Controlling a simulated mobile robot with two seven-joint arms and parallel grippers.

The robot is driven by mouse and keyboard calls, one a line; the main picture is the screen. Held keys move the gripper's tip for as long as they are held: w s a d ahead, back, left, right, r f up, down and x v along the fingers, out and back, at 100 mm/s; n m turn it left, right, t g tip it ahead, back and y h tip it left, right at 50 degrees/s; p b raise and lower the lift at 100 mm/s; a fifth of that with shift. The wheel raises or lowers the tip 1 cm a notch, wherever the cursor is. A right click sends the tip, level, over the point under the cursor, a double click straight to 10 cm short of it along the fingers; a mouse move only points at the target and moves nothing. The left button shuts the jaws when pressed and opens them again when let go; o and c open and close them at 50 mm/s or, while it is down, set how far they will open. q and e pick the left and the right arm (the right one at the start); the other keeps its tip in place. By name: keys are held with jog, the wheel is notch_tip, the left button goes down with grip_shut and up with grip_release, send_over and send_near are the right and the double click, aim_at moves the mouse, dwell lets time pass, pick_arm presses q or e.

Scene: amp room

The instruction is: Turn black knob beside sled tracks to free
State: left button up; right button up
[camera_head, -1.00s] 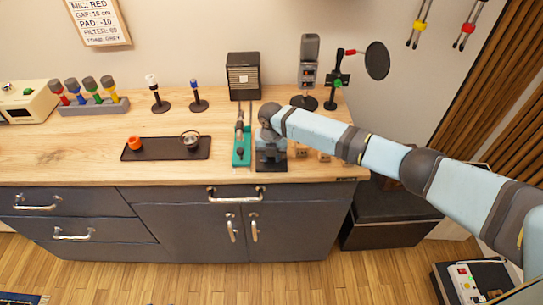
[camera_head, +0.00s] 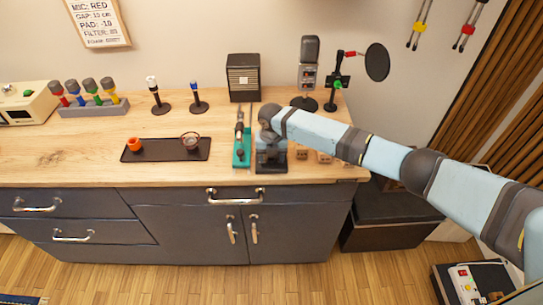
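The teal sled track (camera_head: 242,159) lies near the front edge of the wooden counter, with a dark metallic carriage (camera_head: 240,122) along it. My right arm comes in from the right, and my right gripper (camera_head: 271,155) points down just right of the track, over a dark base plate (camera_head: 272,169). The black knob cannot be made out; my gripper and wrist cover the spot beside the track. The fingers are too small and dark to tell whether they are open or shut on anything. My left gripper is not in view.
A dark tray (camera_head: 160,156) with an orange piece and a round metal part lies left of the track. A black speaker box (camera_head: 243,77) and a grey microphone (camera_head: 309,65) stand behind. Small wooden blocks (camera_head: 324,157) lie right of my gripper, partly under my arm.

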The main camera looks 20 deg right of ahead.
jog(key=shift+r, duration=0.1)
notch_tip(320, 180, up, 14)
jog(key=b, duration=0.1)
jog(key=shift+b, duration=0.4)
jog(key=shift+f, duration=0.25)
